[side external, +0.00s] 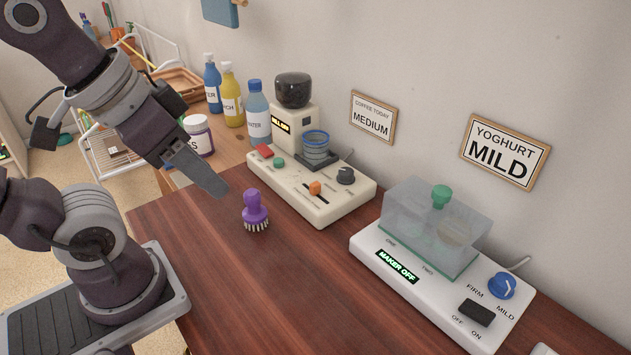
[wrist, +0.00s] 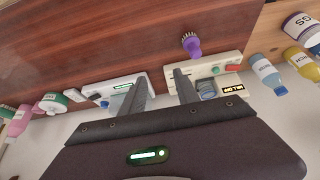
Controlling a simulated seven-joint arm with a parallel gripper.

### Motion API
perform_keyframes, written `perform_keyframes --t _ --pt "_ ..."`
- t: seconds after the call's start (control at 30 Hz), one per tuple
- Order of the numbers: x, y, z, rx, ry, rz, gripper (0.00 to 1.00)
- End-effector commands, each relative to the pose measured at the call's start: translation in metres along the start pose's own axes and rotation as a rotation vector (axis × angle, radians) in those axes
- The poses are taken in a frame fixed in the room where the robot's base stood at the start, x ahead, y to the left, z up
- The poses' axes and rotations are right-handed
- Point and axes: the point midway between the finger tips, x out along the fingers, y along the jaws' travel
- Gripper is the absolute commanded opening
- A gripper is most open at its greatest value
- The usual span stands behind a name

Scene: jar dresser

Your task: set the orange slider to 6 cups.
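The orange slider (side external: 315,187) sits in a dark slot on the front of the cream coffee machine (side external: 337,207), beside printed marks too small to read. The slider's setting is unclear. The machine also shows in the wrist view (wrist: 230,72), where I cannot make out the slider. My gripper (side external: 220,190) is in the air left of the machine, apart from it. In the wrist view its two fingers (wrist: 159,75) are spread with nothing between them, so it is open and empty.
A purple brush (side external: 255,212) stands on the wooden table between my gripper and the machine. A white yoghurt maker (side external: 432,285) is at right. Bottles (side external: 258,112) stand behind left. The machine also carries a dark knob (side external: 345,175). The table front is clear.

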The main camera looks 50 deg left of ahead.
Motion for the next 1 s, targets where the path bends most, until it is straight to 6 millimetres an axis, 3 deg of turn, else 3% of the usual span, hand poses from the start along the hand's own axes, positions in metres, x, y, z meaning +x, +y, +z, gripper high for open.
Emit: perform_keyframes --t 0.07,0.17,0.3,0.43,0.53,0.67,1.0 --pt "0.003 -0.002 -0.018 -0.002 -0.042 -0.005 0.36" --pt "0.02 -0.009 -0.061 -0.001 -0.14 -0.011 0.36" --pt "0.075 -0.026 -0.123 -0.002 -0.294 -0.014 0.36" --pt "0.136 -0.043 -0.155 -0.002 -0.409 -0.007 0.36" --pt "0.169 -0.051 -0.164 -0.002 -0.46 -0.002 0.36" --pt "0.189 -0.056 -0.164 -0.002 -0.486 0.001 0.36" --pt "0.24 -0.055 -0.136 -0.001 -0.487 0.002 0.36"
